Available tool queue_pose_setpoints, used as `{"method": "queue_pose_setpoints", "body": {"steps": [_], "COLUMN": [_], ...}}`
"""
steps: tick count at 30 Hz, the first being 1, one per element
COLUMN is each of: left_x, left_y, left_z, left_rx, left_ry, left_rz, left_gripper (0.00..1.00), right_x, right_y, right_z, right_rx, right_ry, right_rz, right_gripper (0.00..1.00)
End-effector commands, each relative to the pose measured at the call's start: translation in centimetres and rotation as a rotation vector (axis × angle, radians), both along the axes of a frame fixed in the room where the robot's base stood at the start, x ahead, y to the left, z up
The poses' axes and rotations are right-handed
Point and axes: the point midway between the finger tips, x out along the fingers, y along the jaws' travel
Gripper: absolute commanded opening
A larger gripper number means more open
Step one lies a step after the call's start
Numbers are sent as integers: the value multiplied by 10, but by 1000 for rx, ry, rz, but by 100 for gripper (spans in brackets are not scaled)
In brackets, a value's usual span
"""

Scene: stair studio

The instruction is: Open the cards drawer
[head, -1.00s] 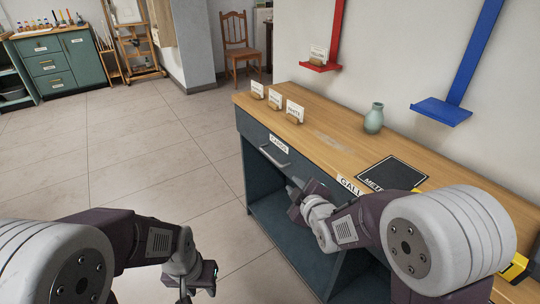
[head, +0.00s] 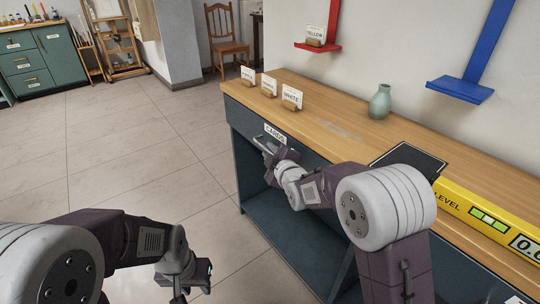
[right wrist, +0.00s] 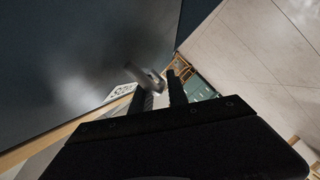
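The cards drawer (head: 243,117) is the dark blue-green front under the wooden bench top in the head view, with a "CARDS" label (head: 275,132). It looks closed. In the right wrist view, the silver handle (right wrist: 143,74) lies at the fingertips of my right gripper (right wrist: 160,88). Its fingers are apart; whether they touch the handle I cannot tell. My left gripper (head: 195,281) is open and empty, low over the floor, away from the bench.
On the bench top (head: 335,130) stand several name cards, such as the "WHITE" card (head: 292,95), a green vase (head: 380,102), a dark mat (head: 410,160) and a yellow level (head: 490,217). Red (head: 318,46) and blue (head: 460,90) wall shelves hang above. The tiled floor (head: 130,150) left of the bench is clear.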

Motion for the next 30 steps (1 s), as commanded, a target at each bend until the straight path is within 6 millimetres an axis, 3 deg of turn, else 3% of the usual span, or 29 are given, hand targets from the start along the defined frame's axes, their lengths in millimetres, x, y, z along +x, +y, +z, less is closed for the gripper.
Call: {"method": "queue_pose_setpoints", "body": {"steps": [7,9,30], "left_x": [0,0,0], "left_y": [0,0,0], "left_z": [0,0,0], "left_rx": [0,0,0], "left_ry": [0,0,0], "left_rz": [0,0,0], "left_gripper": [36,36,36], "right_x": [2,1,1], "right_y": [0,0,0], "right_z": [0,0,0], "right_rx": [0,0,0], "right_ry": [0,0,1], "right_rz": [0,0,0], "right_gripper": [20,0,0]}}
